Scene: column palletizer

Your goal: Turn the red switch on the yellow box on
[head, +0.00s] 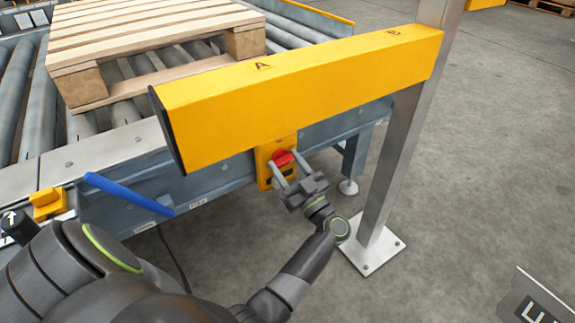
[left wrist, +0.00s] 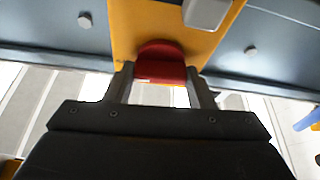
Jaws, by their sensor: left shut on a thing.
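The yellow box (head: 264,172) is fixed to the blue-grey side of the conveyor frame, under a long yellow beam. Its red switch (head: 283,157) sits on the front of the box. My left gripper (head: 283,166) is at the box with its fingers on either side of the red switch, shut on it. In the left wrist view the red switch (left wrist: 160,63) lies between the two fingers, against the yellow box (left wrist: 135,20). The gripper partly covers the box in the head view. My right gripper is not in view.
The long yellow beam (head: 300,90) marked with letters hangs just above the box, joined to a steel post (head: 398,160) on the right. A wooden pallet (head: 150,35) lies on the rollers behind. A blue bar (head: 128,194) sticks out at left. Grey floor is open at right.

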